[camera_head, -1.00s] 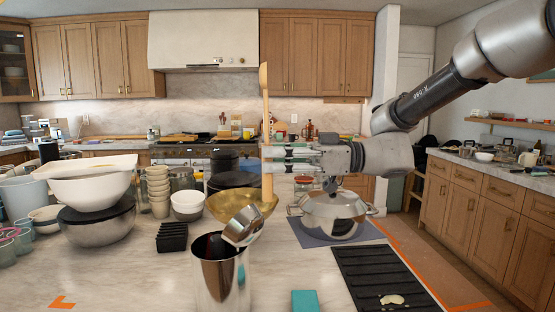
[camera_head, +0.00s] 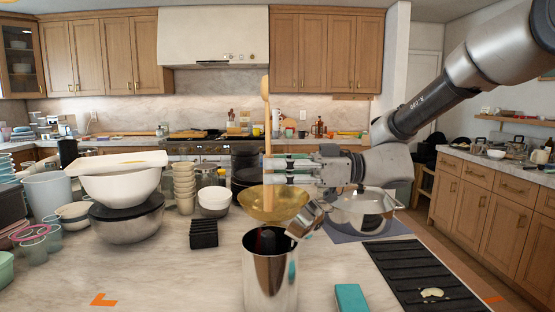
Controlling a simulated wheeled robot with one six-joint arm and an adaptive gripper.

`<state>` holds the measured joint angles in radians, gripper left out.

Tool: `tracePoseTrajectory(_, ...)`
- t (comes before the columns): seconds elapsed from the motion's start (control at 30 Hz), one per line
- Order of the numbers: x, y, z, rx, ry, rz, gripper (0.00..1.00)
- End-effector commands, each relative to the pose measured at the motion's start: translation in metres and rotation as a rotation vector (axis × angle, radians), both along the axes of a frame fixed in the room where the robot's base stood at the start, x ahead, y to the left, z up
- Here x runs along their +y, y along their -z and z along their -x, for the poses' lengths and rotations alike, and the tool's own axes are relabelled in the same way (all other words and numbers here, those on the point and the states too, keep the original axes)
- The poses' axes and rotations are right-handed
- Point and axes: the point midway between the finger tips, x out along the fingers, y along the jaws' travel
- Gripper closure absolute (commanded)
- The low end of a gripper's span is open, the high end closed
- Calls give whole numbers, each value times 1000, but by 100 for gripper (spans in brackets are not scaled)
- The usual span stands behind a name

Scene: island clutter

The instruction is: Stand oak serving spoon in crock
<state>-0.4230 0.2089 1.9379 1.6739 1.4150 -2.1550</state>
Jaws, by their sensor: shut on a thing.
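The oak serving spoon (camera_head: 266,130) is upright in my gripper (camera_head: 268,169), with its broad end at the top. My gripper comes in from the right and is shut around the handle. The polished metal crock (camera_head: 270,280) stands on the counter below, with a dark mouth. A shiny metal utensil head (camera_head: 305,222) leans out at the crock's right rim.
White and steel mixing bowls (camera_head: 120,185), stacked cups (camera_head: 184,187) and a black holder (camera_head: 203,233) stand left. A lidded pot (camera_head: 362,208), a black ribbed mat (camera_head: 420,275) and a teal block (camera_head: 350,298) are right.

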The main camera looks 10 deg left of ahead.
Motion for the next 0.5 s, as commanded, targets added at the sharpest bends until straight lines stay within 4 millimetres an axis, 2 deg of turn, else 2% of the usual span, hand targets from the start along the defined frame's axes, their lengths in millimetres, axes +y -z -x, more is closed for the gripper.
tracePoseTrajectory(0.5, 0, 47, 0, 2, 0, 1, 100)
